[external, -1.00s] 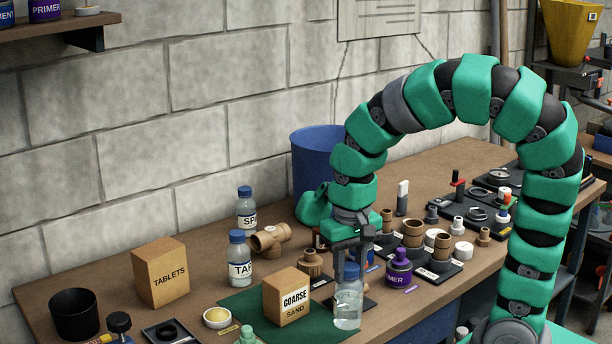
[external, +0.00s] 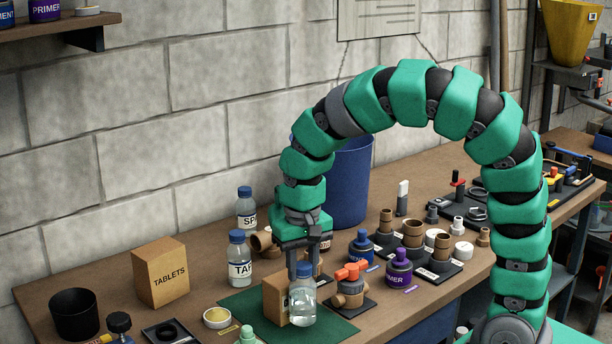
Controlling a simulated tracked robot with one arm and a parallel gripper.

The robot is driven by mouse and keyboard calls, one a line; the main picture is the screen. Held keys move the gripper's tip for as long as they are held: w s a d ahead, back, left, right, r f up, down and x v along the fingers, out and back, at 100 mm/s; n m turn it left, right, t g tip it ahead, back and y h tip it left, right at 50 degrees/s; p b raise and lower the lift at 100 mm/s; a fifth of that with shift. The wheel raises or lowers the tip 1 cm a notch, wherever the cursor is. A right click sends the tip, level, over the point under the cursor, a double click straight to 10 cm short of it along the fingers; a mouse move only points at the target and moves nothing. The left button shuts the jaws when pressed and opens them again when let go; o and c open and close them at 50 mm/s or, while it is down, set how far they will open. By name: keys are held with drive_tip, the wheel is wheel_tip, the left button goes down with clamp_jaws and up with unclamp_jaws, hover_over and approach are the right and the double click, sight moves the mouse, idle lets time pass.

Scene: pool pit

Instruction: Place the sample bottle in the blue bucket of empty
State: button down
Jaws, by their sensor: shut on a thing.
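A clear sample bottle (external: 302,308) with a blue cap and clear liquid is upright in front of a cardboard box, over the green mat. My gripper (external: 302,268) points down from above and is shut on the bottle near its cap. I cannot tell whether the bottle's base touches the mat or hangs just above it. The blue bucket (external: 350,185) stands behind my arm by the wall. My arm hides its left part, and its inside is barely visible.
The coarse sand box (external: 273,300) is right behind the bottle. Two labelled bottles (external: 240,270) stand to the left, near a TABLETS box (external: 161,275). An orange-handled valve (external: 350,287), a purple primer can (external: 399,268) and brown pipe fittings (external: 412,232) crowd the right.

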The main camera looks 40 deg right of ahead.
drive_tip(key=shift+f, duration=1.25)
drive_tip(key=c, duration=1)
unclamp_jaws()
wheel_tip(320, 180, up, 12)
drive_tip(key=shift+r, duration=0.15)
